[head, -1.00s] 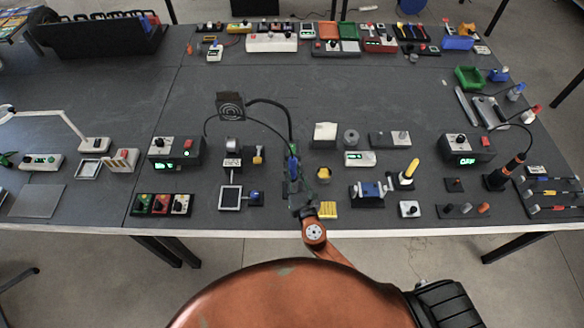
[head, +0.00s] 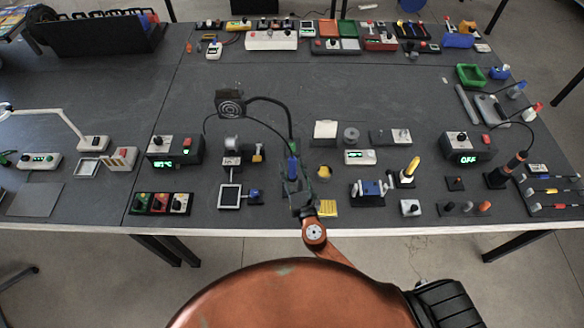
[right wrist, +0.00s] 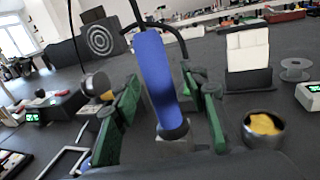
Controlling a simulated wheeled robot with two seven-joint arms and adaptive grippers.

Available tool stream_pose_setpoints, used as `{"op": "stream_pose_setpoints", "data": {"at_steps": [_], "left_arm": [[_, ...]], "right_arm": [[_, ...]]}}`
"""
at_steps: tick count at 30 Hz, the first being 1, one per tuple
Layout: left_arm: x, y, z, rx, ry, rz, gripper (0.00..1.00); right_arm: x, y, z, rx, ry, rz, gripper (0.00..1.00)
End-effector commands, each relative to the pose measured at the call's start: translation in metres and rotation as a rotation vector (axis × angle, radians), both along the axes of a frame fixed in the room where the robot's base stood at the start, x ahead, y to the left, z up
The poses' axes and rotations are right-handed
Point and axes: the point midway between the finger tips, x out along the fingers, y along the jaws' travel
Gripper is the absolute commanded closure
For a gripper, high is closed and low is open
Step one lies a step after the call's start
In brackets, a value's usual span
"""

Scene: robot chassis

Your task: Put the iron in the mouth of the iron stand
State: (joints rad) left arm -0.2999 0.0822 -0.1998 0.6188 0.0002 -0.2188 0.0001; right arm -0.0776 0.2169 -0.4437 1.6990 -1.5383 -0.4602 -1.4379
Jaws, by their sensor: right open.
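The iron (head: 293,168) has a blue handle and stands nearly upright at the middle front of the table. It also shows in the right wrist view (right wrist: 158,80), leaning slightly. Its lower end meets a dark collar on the grey iron stand (right wrist: 182,146); the tip is hidden. My right gripper (right wrist: 162,92) is open, with green-padded fingers on either side of the handle and visible gaps between pads and handle. In the head view my right gripper (head: 298,185) is over the stand and mostly hides it. My left gripper is not in view.
A fume fan (head: 230,103) on a bent black arm stands behind the iron. A cup with yellow wool (head: 324,172) and a yellow block (head: 328,208) are close right. A soldering station (head: 175,150) is left. Another iron (head: 510,165) stands far right.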

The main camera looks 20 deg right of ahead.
Motion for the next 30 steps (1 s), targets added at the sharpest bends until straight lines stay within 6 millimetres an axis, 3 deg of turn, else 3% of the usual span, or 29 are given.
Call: {"op": "stream_pose_setpoints", "data": {"at_steps": [5, 18, 24, 30], "left_arm": [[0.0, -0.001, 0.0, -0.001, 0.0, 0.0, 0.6], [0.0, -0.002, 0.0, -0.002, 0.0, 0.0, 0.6], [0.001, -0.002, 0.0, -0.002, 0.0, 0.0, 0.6], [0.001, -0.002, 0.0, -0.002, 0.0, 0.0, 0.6]], "right_arm": [[-0.018, 0.0, -0.001, 0.0, 0.002, 0.0, 0.6], [-0.102, 0.002, 0.0, -0.002, 0.001, 0.001, 0.6], [-0.117, 0.002, 0.001, -0.001, -0.001, 0.0, 0.6], [-0.119, 0.003, 0.001, -0.001, -0.002, 0.0, 0.6]]}}
